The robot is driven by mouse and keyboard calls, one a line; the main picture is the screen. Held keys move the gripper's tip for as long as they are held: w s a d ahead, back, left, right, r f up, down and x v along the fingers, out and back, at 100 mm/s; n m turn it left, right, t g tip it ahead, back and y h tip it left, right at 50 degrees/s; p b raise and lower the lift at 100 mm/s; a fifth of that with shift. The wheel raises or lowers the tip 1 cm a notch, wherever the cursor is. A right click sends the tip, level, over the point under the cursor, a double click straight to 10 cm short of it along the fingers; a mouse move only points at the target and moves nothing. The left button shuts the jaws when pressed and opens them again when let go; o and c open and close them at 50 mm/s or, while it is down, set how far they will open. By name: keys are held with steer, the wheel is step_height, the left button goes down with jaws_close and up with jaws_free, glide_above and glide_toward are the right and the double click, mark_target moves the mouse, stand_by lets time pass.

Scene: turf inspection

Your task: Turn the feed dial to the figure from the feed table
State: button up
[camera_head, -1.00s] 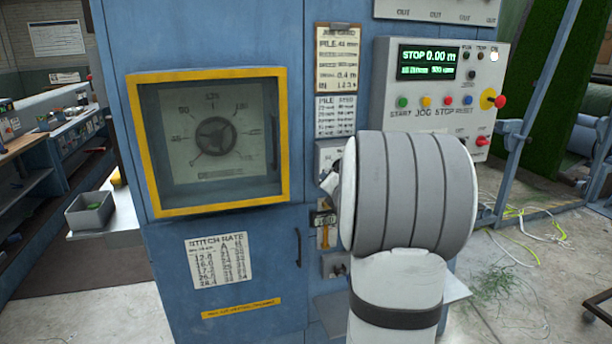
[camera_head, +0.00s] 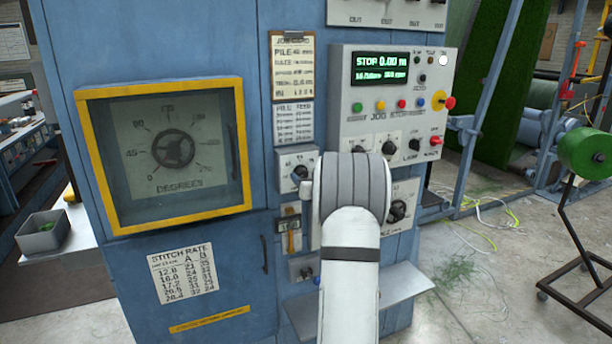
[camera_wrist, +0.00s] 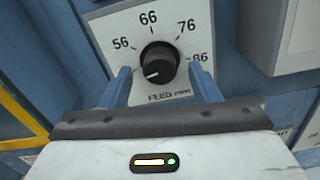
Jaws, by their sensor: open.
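The feed dial (camera_wrist: 158,64) is a round black knob on a white plate (camera_wrist: 105,27) marked 56, 66, 76, 86 and FEED. Its white mark points to the lower left, below the 56. My gripper (camera_wrist: 160,74) is open, one finger at each side of the knob; I cannot tell whether they touch it. In the head view the dial (camera_head: 300,172) shows just left of my wrist, which hides most of the gripper. The feed table (camera_head: 292,123) is a small sheet of paired figures under the job card (camera_head: 298,68); its figures are too blurred to read surely.
A yellow-framed window (camera_head: 240,150) with a DEGREES gauge is left of the dial. A stitch rate sheet (camera_head: 181,273) hangs below it. The control panel (camera_head: 345,120) with buttons and a STOP 0.00 m display juts out at upper right. A small shelf (camera_head: 400,285) is below.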

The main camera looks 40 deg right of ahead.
steer(key=shift+w, duration=0.15)
steer(key=shift+c, duration=0.4)
steer(key=c, duration=0.9)
